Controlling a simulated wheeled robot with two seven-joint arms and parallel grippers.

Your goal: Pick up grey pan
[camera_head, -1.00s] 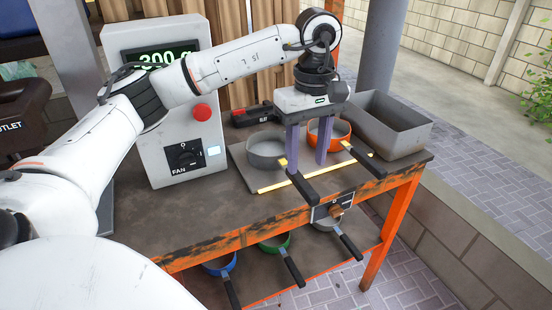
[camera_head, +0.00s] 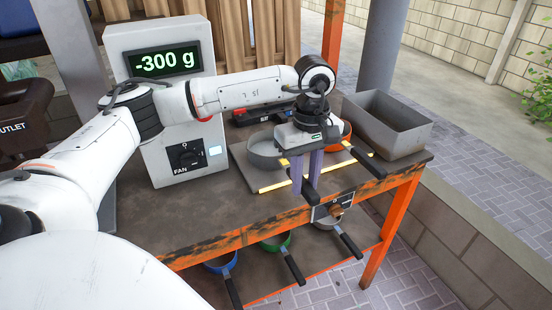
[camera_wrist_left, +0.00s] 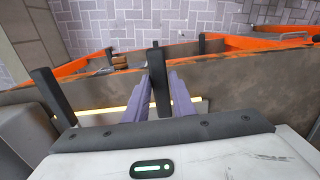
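The grey pan (camera_head: 264,150) sits on a flat board on the workbench. Its black handle points toward the front edge and shows in the left wrist view (camera_wrist_left: 159,92). My left gripper (camera_head: 306,186) points down over the handle. The pan still rests on the board, partly hidden by the gripper.
An orange pan (camera_head: 347,133) lies just right of my gripper, its handle pointing front right. A grey bin (camera_head: 402,138) stands at the right. A scale (camera_head: 167,63) reads -300 g. Blue (camera_head: 220,263), green (camera_head: 277,243) and grey (camera_head: 328,224) pans sit on the lower shelf.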

